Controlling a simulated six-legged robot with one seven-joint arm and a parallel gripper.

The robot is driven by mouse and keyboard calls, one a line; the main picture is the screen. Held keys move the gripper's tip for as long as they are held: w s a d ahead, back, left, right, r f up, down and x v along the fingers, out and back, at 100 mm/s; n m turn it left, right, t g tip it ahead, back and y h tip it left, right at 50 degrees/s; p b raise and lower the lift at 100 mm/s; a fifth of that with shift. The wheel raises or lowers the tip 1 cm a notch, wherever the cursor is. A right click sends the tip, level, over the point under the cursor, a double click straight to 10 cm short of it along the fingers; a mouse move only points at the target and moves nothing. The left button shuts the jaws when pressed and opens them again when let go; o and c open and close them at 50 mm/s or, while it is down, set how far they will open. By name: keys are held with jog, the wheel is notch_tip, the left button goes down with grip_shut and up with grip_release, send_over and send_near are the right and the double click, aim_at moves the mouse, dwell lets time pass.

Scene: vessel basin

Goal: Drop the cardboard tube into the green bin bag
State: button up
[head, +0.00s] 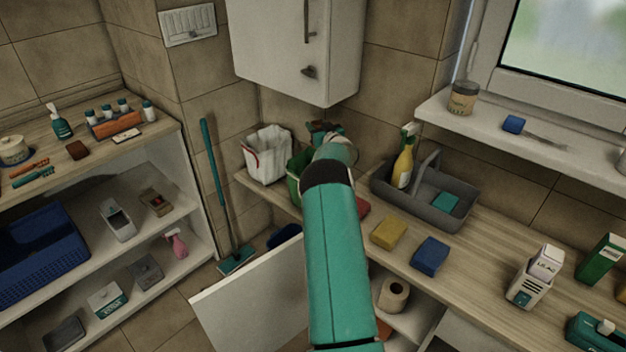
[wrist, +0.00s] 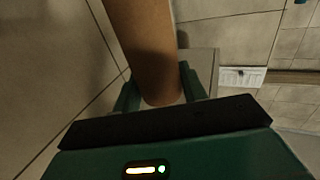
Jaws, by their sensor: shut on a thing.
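The brown cardboard tube (wrist: 148,50) is clamped between the two green fingers of my gripper (wrist: 160,90) in the wrist view. One end of it shows between the fingers, and the rest runs out past the top of the picture. In the head view my arm reaches to the back corner of the counter and hides most of the gripper and tube. A green bin (head: 294,168), seemingly the one with the green bag, stands on the counter just left of my wrist. My arm covers much of it, and its inside cannot be seen.
A white-lined bin (head: 267,155) stands left of the green one. A grey caddy (head: 425,200) with a yellow spray bottle (head: 403,165) stands to the right. Yellow (head: 388,232) and blue (head: 430,255) sponges lie in front. A white wall cabinet (head: 300,45) hangs above the corner.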

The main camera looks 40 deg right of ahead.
jog(key=f, duration=0.6)
jog(key=shift+s, duration=0.25)
jog(key=o, duration=1)
